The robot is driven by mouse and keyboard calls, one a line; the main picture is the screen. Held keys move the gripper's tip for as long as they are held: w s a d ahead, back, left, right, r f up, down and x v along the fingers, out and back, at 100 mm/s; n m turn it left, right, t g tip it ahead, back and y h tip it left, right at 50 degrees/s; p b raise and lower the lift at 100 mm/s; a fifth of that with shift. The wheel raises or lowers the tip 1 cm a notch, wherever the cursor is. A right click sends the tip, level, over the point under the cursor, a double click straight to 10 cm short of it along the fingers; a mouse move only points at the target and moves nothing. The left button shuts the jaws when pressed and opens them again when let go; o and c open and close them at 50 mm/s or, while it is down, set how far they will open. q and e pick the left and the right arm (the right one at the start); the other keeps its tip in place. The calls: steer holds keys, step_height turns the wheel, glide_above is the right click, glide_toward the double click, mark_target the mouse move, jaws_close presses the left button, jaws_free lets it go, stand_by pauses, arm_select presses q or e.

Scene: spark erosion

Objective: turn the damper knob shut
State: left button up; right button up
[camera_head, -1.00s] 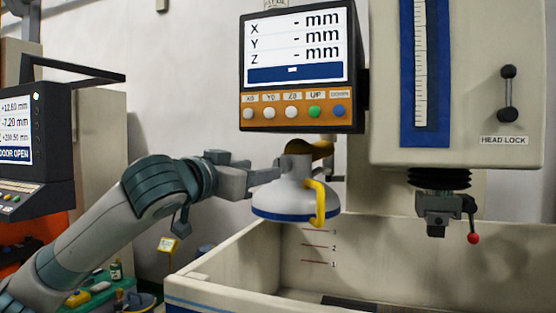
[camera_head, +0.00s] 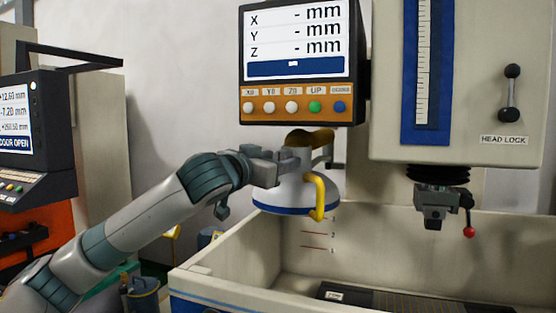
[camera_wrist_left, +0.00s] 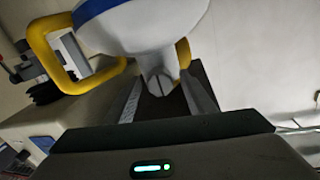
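The left wrist view shows the hood's underside edge and white body (camera_wrist_left: 140,25). A small grey slotted knob (camera_wrist_left: 158,83), which looks like the damper knob, sticks out of its neck. My left gripper (camera_head: 291,162) is in front of the hood's neck and hides the knob in the head view. In the left wrist view its fingers (camera_wrist_left: 165,92) are apart, one each side of the knob; contact is not visible. My right gripper is not in view.
The display box (camera_head: 300,62) hangs just above the hood and my left gripper. The tank wall (camera_head: 225,277) runs below. The machine head with its chuck (camera_head: 438,205) is to the right. A control console (camera_head: 35,130) stands at far left.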

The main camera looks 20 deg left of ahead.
arm_select(q)
steer(key=c, duration=1)
steer(key=shift+m, duration=0.4)
steer(key=m+p, duration=0.1)
steer(key=m, duration=0.2)
steer(key=m+p, duration=0.2)
steer(key=m, duration=0.3)
steer(key=shift+r, duration=0.1)
steer(key=m+p, duration=0.2)
steer(key=m, duration=0.2)
steer(key=m+p, duration=0.2)
steer(key=m, duration=0.3)
steer(key=shift+p, duration=0.3)
steer(key=shift+o, duration=0.2)
steer(key=shift+c, duration=0.2)
